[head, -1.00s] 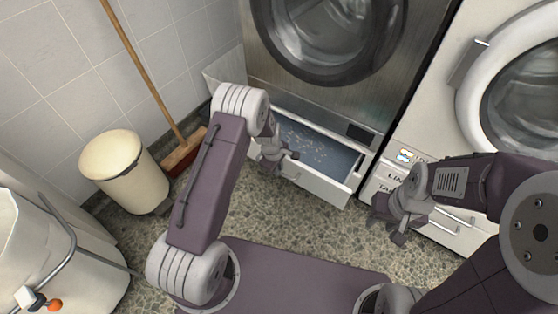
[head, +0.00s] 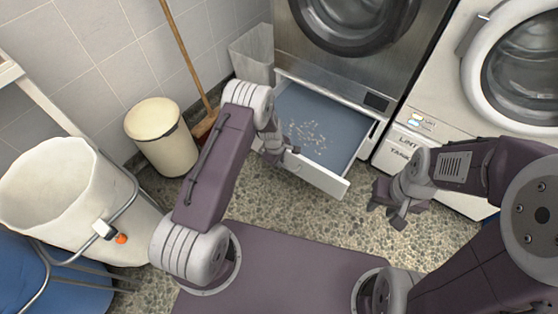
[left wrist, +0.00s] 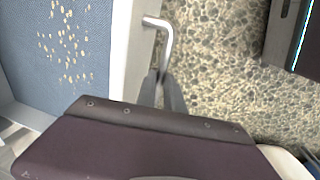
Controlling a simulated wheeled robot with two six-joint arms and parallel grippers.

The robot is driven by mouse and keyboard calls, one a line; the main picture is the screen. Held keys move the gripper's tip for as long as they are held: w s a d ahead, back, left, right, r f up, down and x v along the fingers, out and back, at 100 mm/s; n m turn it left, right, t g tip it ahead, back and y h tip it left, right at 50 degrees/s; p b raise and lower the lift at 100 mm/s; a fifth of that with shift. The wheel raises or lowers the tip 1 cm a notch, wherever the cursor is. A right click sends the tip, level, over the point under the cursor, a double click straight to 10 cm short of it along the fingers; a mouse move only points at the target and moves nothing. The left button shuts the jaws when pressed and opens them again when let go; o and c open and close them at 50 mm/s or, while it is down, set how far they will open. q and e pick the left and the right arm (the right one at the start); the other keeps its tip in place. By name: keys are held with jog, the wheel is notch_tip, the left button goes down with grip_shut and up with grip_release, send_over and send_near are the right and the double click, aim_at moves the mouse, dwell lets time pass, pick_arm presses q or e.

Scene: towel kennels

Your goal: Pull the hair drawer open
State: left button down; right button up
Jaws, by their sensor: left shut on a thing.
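The hair drawer (head: 335,183) is pulled well out from under the steel machine. Its blue-grey floor carries a scatter of pale bits. My left gripper (head: 288,158) is at the drawer's front and shut on its handle. In the left wrist view the bent metal handle (left wrist: 167,38) stands out from the white drawer front, and the left gripper's fingers (left wrist: 162,88) close on its lower part.
The steel machine (head: 330,70) stands behind the drawer, a white machine (head: 440,130) to the right. On the left are a cream bin (head: 165,145), a broom (head: 185,55) and a white laundry bag (head: 60,200). Pebbled floor (head: 330,215) lies open before the drawer.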

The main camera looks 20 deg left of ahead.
pick_arm(q)
jog(key=c, duration=1.5)
grip_release()
jog(key=shift+o, duration=0.2)
notch_tip(320, 180, up, 9)
jog(key=s+p, duration=0.1)
jog(key=p, duration=0.4)
jog(key=shift+s+a, duration=0.3)
